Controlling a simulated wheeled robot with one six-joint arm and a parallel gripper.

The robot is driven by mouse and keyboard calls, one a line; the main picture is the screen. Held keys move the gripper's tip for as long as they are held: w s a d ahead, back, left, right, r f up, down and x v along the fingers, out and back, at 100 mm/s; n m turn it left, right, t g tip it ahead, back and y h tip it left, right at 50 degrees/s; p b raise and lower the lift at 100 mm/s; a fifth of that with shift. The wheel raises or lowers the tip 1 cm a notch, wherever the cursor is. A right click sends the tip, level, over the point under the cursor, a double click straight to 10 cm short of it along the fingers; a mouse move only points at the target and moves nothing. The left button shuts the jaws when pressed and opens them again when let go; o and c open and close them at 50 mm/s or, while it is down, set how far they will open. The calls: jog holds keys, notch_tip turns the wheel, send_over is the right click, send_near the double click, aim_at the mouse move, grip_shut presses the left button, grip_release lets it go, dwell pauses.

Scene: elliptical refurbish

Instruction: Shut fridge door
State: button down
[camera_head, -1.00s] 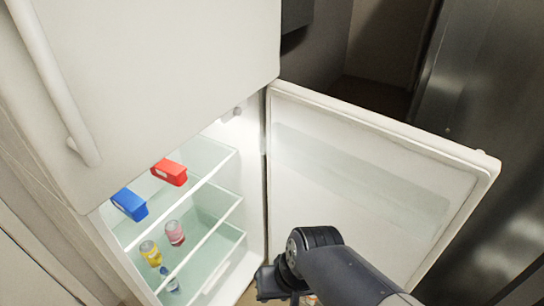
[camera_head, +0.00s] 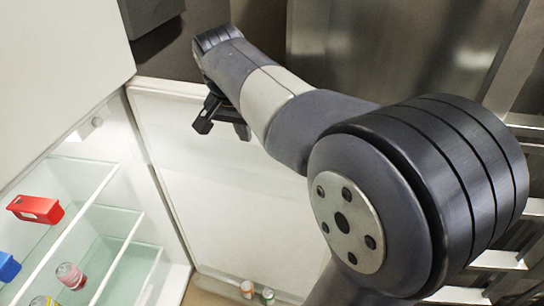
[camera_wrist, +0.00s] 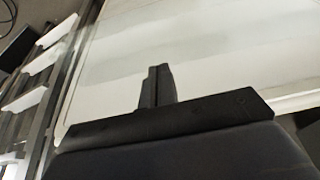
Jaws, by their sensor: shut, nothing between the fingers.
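The lower fridge door (camera_head: 215,215) stands wide open in the head view, its white inner face toward me. The fridge's lit interior (camera_head: 120,205) with its glass shelves shows to the left of the door. The closed upper door (camera_head: 55,75) is above it. My gripper (camera_head: 215,115) is shut and empty, in front of the upper part of the open door in the picture. In the wrist view its fingers (camera_wrist: 157,85) are together against a pale panel (camera_wrist: 200,45), seemingly the door. I cannot tell whether they touch it. My arm hides the door's right side and outer edge.
A red box (camera_head: 36,210), a blue box (camera_head: 7,267) and a pink can (camera_head: 70,275) are on the fridge shelves. Two cans (camera_head: 247,289) show low beside the door. A metal rack (camera_head: 515,262) stands at the right, and also shows in the wrist view (camera_wrist: 35,75).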

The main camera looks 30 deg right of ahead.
send_near(254, 151)
jog(key=s+f, duration=0.1)
jog(key=f, duration=0.2)
jog(key=s+f, duration=0.1)
jog(key=f, duration=0.1)
jog(key=shift+s+d+f+p, duration=0.1)
jog(key=shift+s+p, duration=0.25)
jog(key=shift+s+a+p, duration=0.45)
jog(key=shift+s+a, duration=0.95)
jog(key=shift+a, duration=0.05)
